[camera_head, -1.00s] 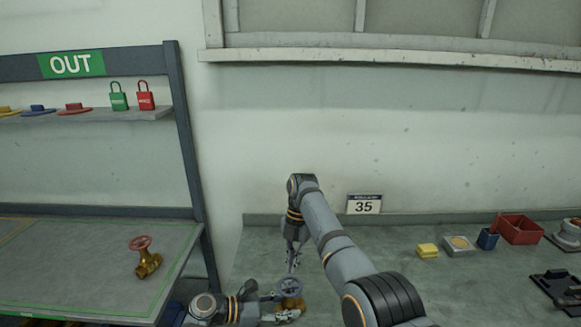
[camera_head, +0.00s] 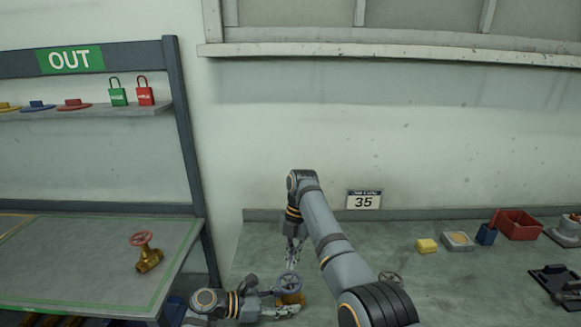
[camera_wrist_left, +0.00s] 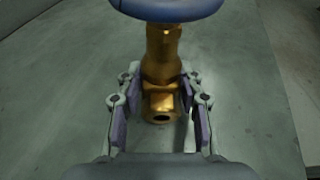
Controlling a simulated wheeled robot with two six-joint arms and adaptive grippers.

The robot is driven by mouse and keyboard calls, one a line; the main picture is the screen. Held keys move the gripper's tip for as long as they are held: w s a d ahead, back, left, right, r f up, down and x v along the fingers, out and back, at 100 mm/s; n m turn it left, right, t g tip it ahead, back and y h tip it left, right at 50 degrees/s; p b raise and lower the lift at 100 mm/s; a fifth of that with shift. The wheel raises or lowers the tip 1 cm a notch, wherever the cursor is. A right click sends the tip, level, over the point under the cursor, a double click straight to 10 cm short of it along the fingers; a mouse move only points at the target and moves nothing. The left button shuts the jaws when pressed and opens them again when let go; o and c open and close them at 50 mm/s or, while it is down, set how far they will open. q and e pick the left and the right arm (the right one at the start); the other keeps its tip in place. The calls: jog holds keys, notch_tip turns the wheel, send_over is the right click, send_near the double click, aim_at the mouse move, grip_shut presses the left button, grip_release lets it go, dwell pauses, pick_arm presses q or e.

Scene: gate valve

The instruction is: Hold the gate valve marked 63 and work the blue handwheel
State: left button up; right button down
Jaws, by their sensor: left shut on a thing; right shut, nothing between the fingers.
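The gate valve has a blue-grey handwheel (camera_head: 289,282) on a brass body (camera_head: 294,298). In the left wrist view the brass body (camera_wrist_left: 163,62) stands upright between the fingers, with the blue handwheel (camera_wrist_left: 165,8) at the top edge. My left gripper (camera_wrist_left: 158,95) is shut on the valve body; it also shows low in the head view (camera_head: 283,312). My right gripper (camera_head: 292,261) points down, shut and empty, its tips just above the handwheel. I cannot tell whether they touch it. No mark 63 is readable on the valve.
A sign reading 35 (camera_head: 363,200) stands by the wall. Another handwheel (camera_head: 391,277) shows beside my right arm. A red-wheeled brass valve (camera_head: 148,260) sits on the left OUT bench.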

pick_arm(q)
jog(key=shift+w, duration=0.1)
pick_arm(e)
jog(key=shift+s+f, duration=0.15)
jog(key=shift+s, duration=0.25)
pick_arm(q)
jog(key=shift+w, duration=0.1)
pick_arm(e)
jog(key=shift+w, duration=0.6)
pick_arm(q)
jog(key=o, duration=0.9)
jog(key=shift+o, duration=0.2)
